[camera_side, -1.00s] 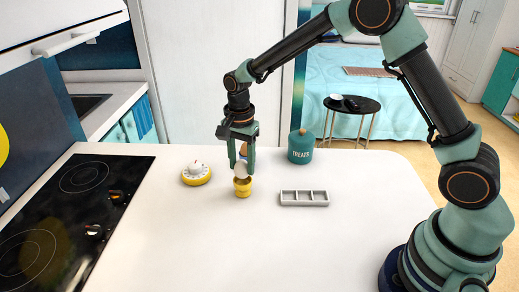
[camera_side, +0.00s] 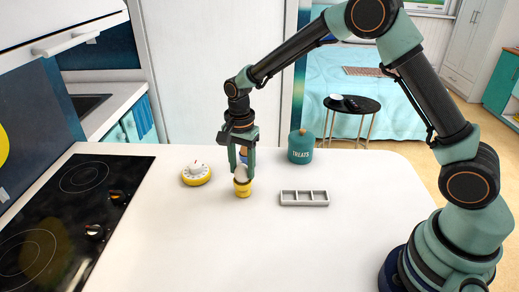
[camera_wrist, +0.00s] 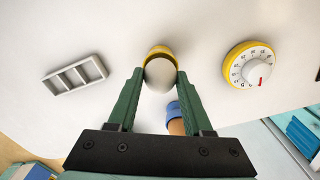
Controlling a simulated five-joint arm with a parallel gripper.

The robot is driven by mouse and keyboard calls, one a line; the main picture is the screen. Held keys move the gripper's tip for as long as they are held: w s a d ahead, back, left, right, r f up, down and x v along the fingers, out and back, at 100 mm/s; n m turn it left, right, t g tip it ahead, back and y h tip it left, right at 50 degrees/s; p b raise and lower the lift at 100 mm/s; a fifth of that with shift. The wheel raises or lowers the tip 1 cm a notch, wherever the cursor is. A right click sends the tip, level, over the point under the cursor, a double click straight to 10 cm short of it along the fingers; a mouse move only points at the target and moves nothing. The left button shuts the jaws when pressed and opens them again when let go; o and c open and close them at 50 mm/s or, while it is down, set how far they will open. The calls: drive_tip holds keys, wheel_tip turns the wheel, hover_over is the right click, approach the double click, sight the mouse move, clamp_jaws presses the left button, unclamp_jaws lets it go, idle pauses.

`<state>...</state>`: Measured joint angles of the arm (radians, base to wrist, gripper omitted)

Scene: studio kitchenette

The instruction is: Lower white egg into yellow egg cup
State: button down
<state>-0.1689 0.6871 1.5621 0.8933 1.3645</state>
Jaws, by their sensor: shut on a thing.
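The white egg (camera_side: 241,173) is between the two fingers of my gripper (camera_side: 242,170), which is shut on it. The yellow egg cup (camera_side: 243,189) stands upright on the counter directly below the egg. The egg's lower end is at the cup's mouth and appears to be inside the rim; whether it touches the bottom is hidden. In the wrist view, the egg (camera_wrist: 160,74) covers much of the cup (camera_wrist: 160,49), whose yellow rim shows beyond it.
A blue cup (camera_wrist: 173,109) with something brown in it stands close behind my gripper. A yellow-and-white timer (camera_side: 196,174) is to the left. A grey three-compartment tray (camera_side: 304,198) and a teal treats jar (camera_side: 301,149) are to the right. The front counter is clear.

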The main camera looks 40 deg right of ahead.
drive_tip(key=shift+f, duration=0.6)
idle(0.3)
drive_tip(key=shift+c, duration=1.2)
unclamp_jaws()
wheel_tip(320, 180, up, 12)
drive_tip(key=s+d+r+n+t, duration=0.3)
drive_tip(key=s+d+r+n, duration=0.2)
drive_tip(key=s+r+n, duration=0.3)
drive_tip(key=s+d+n+t, duration=0.2)
drive_tip(key=s+n, duration=0.3)
drive_tip(key=s, duration=0.5)
drive_tip(key=shift+d+n+t, duration=0.3)
drive_tip(key=shift+d+n, duration=0.1)
drive_tip(key=shift+d, duration=0.05)
